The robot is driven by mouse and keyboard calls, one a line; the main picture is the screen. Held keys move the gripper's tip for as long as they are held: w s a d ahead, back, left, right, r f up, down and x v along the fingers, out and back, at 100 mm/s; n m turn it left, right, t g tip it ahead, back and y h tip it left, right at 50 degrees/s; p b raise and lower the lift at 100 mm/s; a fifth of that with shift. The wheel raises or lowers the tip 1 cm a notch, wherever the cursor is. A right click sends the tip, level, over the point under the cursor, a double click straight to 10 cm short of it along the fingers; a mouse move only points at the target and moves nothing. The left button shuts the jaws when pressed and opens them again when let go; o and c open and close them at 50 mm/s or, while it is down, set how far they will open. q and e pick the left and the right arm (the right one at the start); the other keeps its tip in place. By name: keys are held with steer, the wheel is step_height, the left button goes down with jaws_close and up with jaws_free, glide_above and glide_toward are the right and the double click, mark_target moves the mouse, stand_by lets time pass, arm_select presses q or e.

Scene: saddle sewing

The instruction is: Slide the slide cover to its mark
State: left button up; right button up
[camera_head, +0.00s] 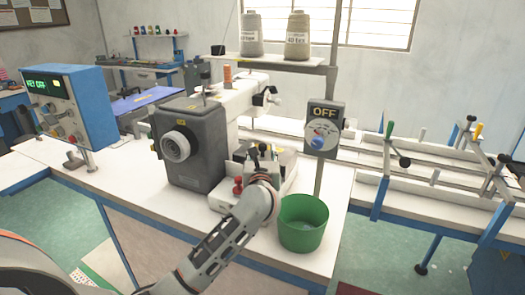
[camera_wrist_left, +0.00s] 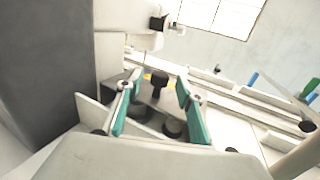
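The sewing machine (camera_head: 235,97) stands on the white table, and its low bed (camera_head: 285,158) is in front of my left gripper (camera_head: 262,153). In the left wrist view, my left gripper (camera_wrist_left: 158,112) has its two teal-padded fingers apart. A black upright knob (camera_wrist_left: 159,84) shows between and beyond the fingers, apart from the pads. It appears to stand on the slide cover, a pale plate whose edges are mostly hidden. A yellow mark (camera_wrist_left: 149,76) lies just behind the knob. Dark round parts (camera_wrist_left: 172,128) sit lower between the fingers. My right gripper is not in view.
A grey motor housing with a pale handwheel (camera_head: 176,147) stands left of my gripper. A red knob (camera_head: 238,185) is close to my wrist. A green bucket (camera_head: 303,223) stands to the right, below an OFF switch panel (camera_head: 323,130). Thread cones (camera_head: 297,36) stand above.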

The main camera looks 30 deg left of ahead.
mark_target(267, 155)
arm_select(q)
steer(key=shift+w+a, duration=0.2)
steer(key=shift+w, duration=0.15)
jaws_close()
steer(key=shift+w+a+f+b, duration=0.1)
steer(key=shift+w+b, duration=0.65)
steer(key=shift+w, duration=1.2)
jaws_free()
